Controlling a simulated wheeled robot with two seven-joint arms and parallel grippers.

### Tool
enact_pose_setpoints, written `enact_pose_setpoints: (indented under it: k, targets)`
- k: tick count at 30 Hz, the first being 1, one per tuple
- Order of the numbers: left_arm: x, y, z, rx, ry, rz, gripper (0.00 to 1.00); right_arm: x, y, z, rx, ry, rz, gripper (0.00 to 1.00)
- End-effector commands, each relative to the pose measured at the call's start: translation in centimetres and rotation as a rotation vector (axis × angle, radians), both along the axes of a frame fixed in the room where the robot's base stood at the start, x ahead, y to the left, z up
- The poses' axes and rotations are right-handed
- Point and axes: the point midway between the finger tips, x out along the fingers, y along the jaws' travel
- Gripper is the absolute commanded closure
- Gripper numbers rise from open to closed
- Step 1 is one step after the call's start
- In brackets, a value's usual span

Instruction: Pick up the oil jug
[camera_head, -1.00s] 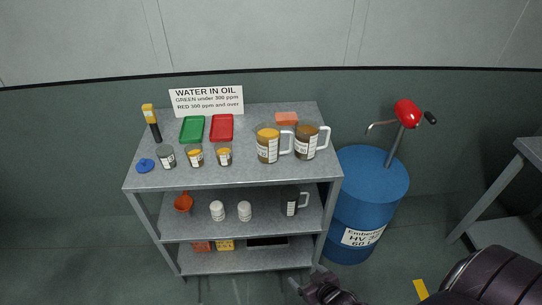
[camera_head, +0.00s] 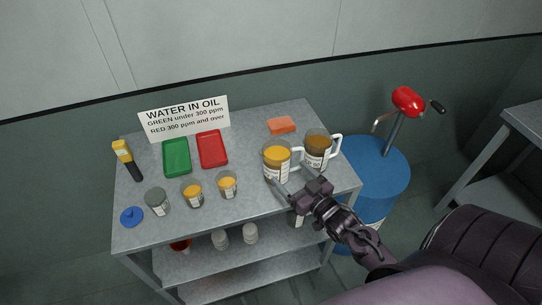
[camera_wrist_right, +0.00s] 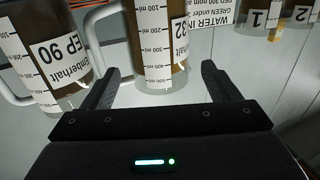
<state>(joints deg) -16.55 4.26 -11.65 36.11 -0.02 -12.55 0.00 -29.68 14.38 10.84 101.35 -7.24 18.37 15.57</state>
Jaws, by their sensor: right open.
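Two clear measuring jugs of oil stand on the grey top shelf. The left jug (camera_head: 277,161) has amber contents and shows a label with "32" in the wrist view (camera_wrist_right: 153,50). The right jug (camera_head: 317,150) is darker and reads "EP 90" in the wrist view (camera_wrist_right: 58,60). My right gripper (camera_head: 291,178) is open and empty at the front of the left jug. In the wrist view its two fingers (camera_wrist_right: 157,85) point at that jug, one on each side; contact cannot be told. The jug's handle is at the left finger's side. My left gripper is out of view.
The shelf also holds sample jars (camera_head: 192,195), a green tray (camera_head: 176,158), a red tray (camera_head: 212,149), a sign (camera_head: 185,117) and an orange sponge (camera_head: 282,125). A blue drum (camera_head: 378,170) with a red-topped pump stands right of it.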

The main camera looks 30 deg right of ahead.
Motion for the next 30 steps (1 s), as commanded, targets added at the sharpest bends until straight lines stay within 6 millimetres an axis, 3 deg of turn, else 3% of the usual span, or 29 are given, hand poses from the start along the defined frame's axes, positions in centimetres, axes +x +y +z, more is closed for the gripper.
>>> enact_pose_setpoints:
  k: [3, 5, 12, 16, 21, 28, 30]
  targets:
    - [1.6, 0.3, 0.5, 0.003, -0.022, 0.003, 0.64, 1.1, 0.0, 0.5, 0.001, -0.008, 0.001, 0.18]
    - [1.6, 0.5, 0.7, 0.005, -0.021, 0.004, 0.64, 1.8, 0.1, 0.5, 0.001, -0.007, 0.001, 0.18]
    - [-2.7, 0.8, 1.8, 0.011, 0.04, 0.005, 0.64, 4.5, 0.2, 1.1, 0.001, -0.007, 0.001, 0.18]
    - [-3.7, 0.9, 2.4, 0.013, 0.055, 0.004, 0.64, 6.4, 0.2, 1.0, 0.0, -0.006, 0.001, 0.18]
    - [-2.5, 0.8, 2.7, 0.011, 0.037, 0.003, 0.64, 7.6, 0.4, 0.8, 0.0, -0.005, 0.001, 0.18]
    - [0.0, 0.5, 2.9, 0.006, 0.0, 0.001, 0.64, 7.7, 0.4, 0.7, 0.0, -0.004, 0.001, 0.18]
    - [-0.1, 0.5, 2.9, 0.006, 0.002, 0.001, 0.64, 7.7, 0.4, 0.7, 0.0, -0.004, 0.001, 0.27]
